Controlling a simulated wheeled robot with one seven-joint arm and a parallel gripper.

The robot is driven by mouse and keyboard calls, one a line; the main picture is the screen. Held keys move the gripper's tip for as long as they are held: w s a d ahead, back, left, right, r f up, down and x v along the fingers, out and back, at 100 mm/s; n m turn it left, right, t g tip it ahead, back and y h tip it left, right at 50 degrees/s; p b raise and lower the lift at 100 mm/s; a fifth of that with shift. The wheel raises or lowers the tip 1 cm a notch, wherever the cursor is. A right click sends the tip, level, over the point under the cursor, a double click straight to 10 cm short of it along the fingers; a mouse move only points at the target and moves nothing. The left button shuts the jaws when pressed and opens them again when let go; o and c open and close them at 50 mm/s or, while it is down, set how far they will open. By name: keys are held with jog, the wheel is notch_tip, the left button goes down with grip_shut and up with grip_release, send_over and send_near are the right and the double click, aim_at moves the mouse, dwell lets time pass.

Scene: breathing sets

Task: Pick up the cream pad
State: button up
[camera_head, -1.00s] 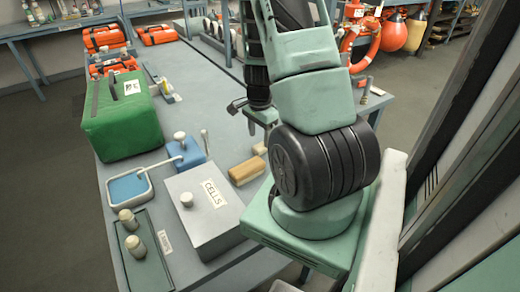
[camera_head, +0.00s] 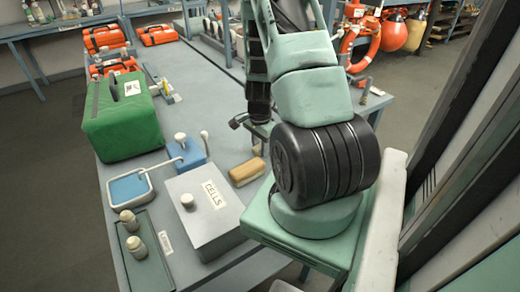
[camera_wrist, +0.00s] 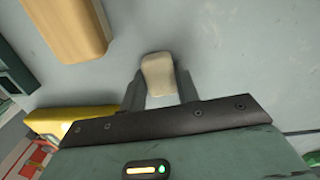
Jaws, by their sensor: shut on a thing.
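The cream pad (camera_wrist: 158,75) is a small, pale, rounded block in the wrist view. It sits between the two dark fingers of my gripper (camera_wrist: 161,88), which is shut on it. Its far end sticks out past the fingers. I cannot tell whether it touches the grey table or hangs just above it. In the head view my gripper is low over the table, beside a tan-and-yellow block (camera_head: 247,172), and the pad is mostly hidden there. The tan block also shows at the upper left of the wrist view (camera_wrist: 68,28), apart from the pad.
The grey CELLS box (camera_head: 203,222), a blue box (camera_head: 187,156) and a blue-topped tray (camera_head: 130,187) stand left of my gripper. A green case (camera_head: 122,122) is farther left. A yellow object (camera_wrist: 70,118) shows left in the wrist view. Bare table surrounds the pad.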

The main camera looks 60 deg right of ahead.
aim_at(260, 146)
notch_tip(260, 146, up, 10)
dwell(0.6)
jog(key=shift+o, duration=0.4)
jog(key=shift+d, duration=0.1)
